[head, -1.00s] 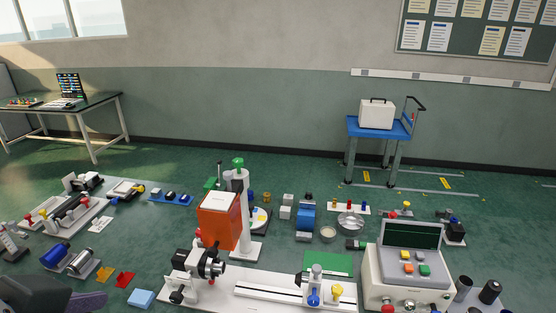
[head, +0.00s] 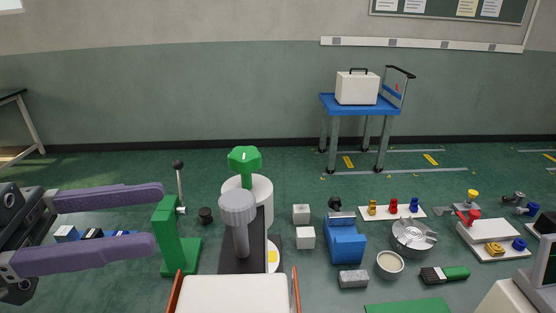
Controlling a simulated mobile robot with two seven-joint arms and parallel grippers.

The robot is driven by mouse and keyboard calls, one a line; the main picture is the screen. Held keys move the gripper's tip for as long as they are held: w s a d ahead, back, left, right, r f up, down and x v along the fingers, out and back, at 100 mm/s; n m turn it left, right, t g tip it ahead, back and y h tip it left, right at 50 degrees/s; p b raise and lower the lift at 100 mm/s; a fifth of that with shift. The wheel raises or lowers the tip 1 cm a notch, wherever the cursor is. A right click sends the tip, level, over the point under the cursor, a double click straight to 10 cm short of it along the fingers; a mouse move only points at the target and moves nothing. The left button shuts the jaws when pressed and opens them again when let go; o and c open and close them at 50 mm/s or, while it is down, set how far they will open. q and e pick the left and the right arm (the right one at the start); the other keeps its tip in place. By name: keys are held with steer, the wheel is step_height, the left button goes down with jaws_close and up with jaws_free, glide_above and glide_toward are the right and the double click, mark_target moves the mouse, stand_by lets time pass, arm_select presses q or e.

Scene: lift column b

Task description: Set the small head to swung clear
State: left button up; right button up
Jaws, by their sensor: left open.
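My left gripper (head: 157,219) comes in from the left with two purple fingers spread apart and nothing between them. Its fingertips end beside a green upright stand (head: 168,236) with a black-knobbed lever (head: 178,168); I cannot tell whether they touch it. Right of the stand, a white column (head: 261,190) carries a green knob (head: 244,160) on top. A grey round-topped post (head: 238,203) stands in front of the column. An orange-sided box with a white top (head: 235,295) fills the bottom centre and hides what is below. I cannot tell which part is the small head. My right gripper is out of view.

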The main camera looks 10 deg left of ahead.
mark_target(238, 197)
arm_select(q)
steer(key=x, duration=0.3)
steer(key=p+x, duration=0.1)
steer(key=x, duration=0.2)
steer(key=p+x, duration=0.1)
steer(key=x, duration=0.1)
steer(key=shift+s+d+r, duration=0.1)
steer(key=shift+d+r, duration=0.1)
steer(key=shift+d, duration=0.35)
steer(key=shift+w+d+f+p, duration=0.1)
steer(key=shift+w+d+p, duration=0.2)
steer(key=shift+d, duration=0.15)
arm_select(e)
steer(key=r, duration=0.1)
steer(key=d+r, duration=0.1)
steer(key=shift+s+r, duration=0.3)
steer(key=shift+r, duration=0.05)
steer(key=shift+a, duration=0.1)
arm_select(q)
steer(key=c, duration=0.4)
jaws_close()
